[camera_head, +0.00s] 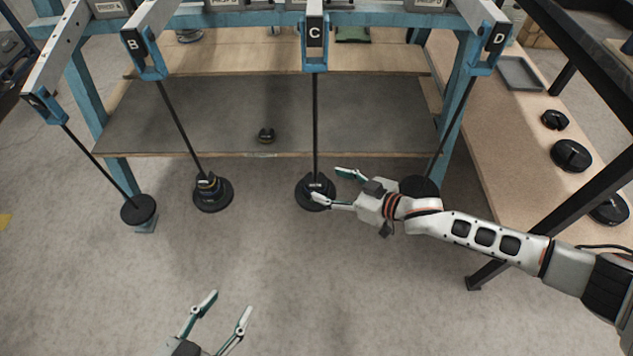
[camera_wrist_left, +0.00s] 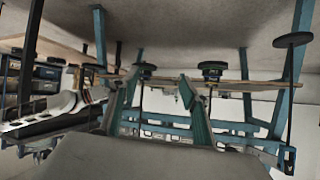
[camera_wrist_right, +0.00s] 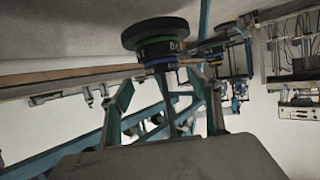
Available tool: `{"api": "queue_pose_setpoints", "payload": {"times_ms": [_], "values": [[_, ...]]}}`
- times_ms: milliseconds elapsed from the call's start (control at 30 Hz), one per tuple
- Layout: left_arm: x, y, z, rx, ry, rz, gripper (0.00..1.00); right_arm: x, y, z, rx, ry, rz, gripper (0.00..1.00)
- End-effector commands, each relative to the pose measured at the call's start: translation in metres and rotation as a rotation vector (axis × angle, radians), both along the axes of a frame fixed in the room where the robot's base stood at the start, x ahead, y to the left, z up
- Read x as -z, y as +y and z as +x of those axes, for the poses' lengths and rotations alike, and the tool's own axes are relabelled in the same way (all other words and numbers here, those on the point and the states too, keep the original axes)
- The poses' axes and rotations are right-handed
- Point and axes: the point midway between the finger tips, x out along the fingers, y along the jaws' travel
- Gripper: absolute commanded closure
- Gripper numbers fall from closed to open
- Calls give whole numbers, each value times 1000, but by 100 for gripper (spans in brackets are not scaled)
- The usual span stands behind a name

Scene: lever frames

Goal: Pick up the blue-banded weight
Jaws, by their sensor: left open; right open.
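In the right wrist view, upside down, a blue-banded weight (camera_wrist_right: 166,61) is stacked with a green-banded weight (camera_wrist_right: 155,45) on a wide black disc (camera_wrist_right: 152,29). A dark stack also shows on lever C's hanging disc (camera_head: 305,203) in the head view, but its bands cannot be made out there. My right gripper (camera_head: 328,185) reaches in from the right at that disc, fingers open. In its wrist view its fingertips (camera_wrist_right: 162,84) are spread on either side, just short of the blue-banded weight. My left gripper (camera_head: 229,302) is open and empty at the front, well away.
Lever B's disc (camera_head: 220,200) carries a small stack; lever A's disc (camera_head: 138,210) and lever D's disc (camera_head: 422,184) hang at either side. A small black weight (camera_head: 266,135) sits on the grey shelf (camera_head: 350,110). Several black weights and a tray (camera_head: 520,73) lie on the right table.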

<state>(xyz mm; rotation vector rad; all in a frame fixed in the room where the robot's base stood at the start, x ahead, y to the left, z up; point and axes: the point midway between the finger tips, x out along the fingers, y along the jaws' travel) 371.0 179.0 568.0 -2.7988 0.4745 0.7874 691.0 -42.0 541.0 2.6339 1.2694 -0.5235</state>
Motion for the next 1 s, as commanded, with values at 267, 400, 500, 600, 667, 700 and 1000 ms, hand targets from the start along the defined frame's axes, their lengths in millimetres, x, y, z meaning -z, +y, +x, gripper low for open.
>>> {"api": "queue_pose_setpoints", "payload": {"times_ms": [267,400,500,600,667,700,1000], "values": [[-5,-16,4,-6,-12,-60,54,20,29,16,-1,6,1,39],[-15,-18,11,-15,-36,-74,54,18,31,20,-1,1,1,39],[-16,-18,12,-16,-37,-75,54,16,31,20,0,-1,1,39],[-14,-18,11,-17,-33,-74,54,16,31,20,-1,0,1,52],[-13,-17,10,-16,-30,-72,54,16,31,20,-1,0,1,67],[-12,-17,9,-15,-28,-71,54,16,31,20,-1,0,2,78],[-10,-16,7,-6,-24,-63,54,15,31,20,-1,-1,4,87]]}}
